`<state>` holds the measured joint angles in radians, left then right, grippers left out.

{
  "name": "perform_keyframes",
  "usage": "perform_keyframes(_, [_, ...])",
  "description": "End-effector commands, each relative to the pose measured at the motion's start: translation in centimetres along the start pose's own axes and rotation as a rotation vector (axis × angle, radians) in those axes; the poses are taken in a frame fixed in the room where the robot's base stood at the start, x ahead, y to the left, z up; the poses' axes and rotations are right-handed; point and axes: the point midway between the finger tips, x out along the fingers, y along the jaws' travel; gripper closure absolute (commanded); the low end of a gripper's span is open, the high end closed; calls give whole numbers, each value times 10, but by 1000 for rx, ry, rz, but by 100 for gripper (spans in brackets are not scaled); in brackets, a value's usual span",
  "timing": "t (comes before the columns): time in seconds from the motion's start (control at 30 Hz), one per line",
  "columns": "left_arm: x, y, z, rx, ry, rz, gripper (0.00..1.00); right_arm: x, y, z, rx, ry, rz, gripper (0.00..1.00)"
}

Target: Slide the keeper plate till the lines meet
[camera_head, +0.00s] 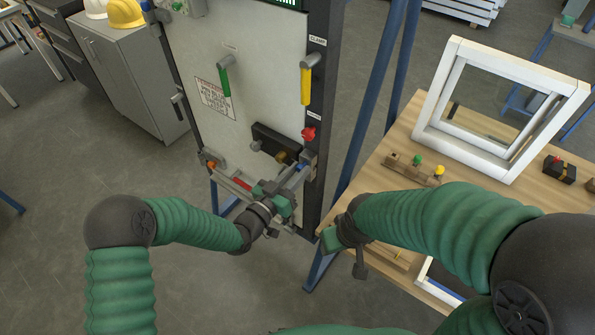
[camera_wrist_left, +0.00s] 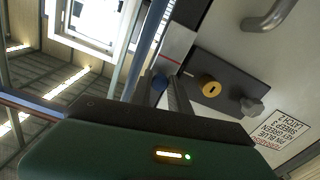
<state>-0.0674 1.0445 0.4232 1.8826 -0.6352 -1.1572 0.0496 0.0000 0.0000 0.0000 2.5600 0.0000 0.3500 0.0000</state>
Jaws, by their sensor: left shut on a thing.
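A tall light-grey panel (camera_head: 240,70) with a dark edge post stands in the middle of the head view. A grey rail (camera_head: 222,174) with a red piece (camera_head: 242,183) crosses its lower part. My left gripper (camera_head: 282,196) is shut at the right part of this rail, on what seems to be the keeper plate; its fingers hide most of the held part. In the left wrist view a grey strip with a red line (camera_wrist_left: 174,60) shows beside a dark lock block (camera_wrist_left: 215,80). Whether lines meet cannot be told. My right gripper (camera_head: 345,245) hangs at the bench's left edge, its jaws unclear.
Green (camera_head: 225,82) and yellow (camera_head: 305,86) handles and a red knob (camera_head: 308,134) stick out from the panel. A wooden bench (camera_head: 400,125) with a white frame (camera_head: 500,60) stands at right. Blue posts stand between.

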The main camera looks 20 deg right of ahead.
Motion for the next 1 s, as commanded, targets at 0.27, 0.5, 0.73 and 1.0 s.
perform_keyframes(0.27, [-1, 0, -8, 0, -1, -2, 100, 4, 0, 1, 0, 0, 0, 47])
perform_keyframes(0.5, [-1, 0, -7, 0, -2, -2, 61, 4, 0, 1, 0, 0, 0, 47])
perform_keyframes(0.73, [1, 1, -7, 0, -3, -1, 56, 4, 0, 1, 0, 0, 0, 47])
perform_keyframes(1.0, [-19, 0, -6, 1, -4, -3, 56, 7, 0, 2, 0, 0, 0, 47])
